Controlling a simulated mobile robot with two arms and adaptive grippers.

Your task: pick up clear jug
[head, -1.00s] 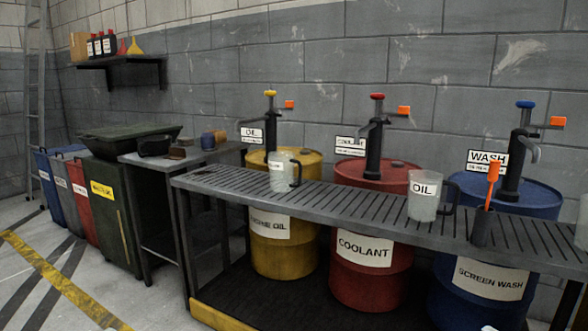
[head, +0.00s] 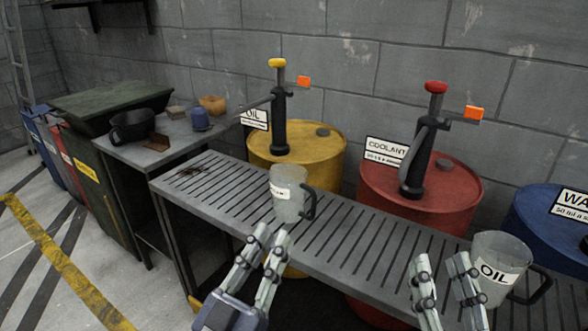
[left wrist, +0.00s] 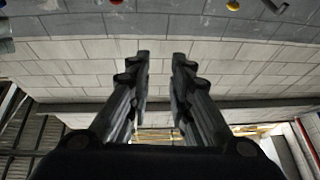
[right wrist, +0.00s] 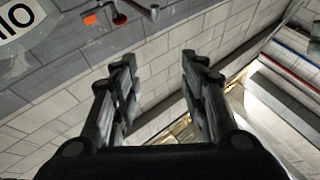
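A translucent jug (head: 287,192) with a small white label and a dark handle on its right stands upright on the slatted bench, in front of the yellow drum. A second translucent jug (head: 497,267), labelled OIL, stands on the bench at the right. My left gripper (head: 270,236) is open and empty, below the first jug in the head view; its spread fingers show in the left wrist view (left wrist: 161,57). My right gripper (head: 442,264) is open and empty, just left of the OIL jug; its fingers are spread in the right wrist view (right wrist: 160,60).
The slatted bench (head: 225,190) has free room left of and between the jugs. Behind it stand a yellow drum (head: 330,160), a red drum (head: 450,212) and a blue drum (head: 535,225), with pumps on the yellow and red ones. A side table (head: 185,140) holds small items.

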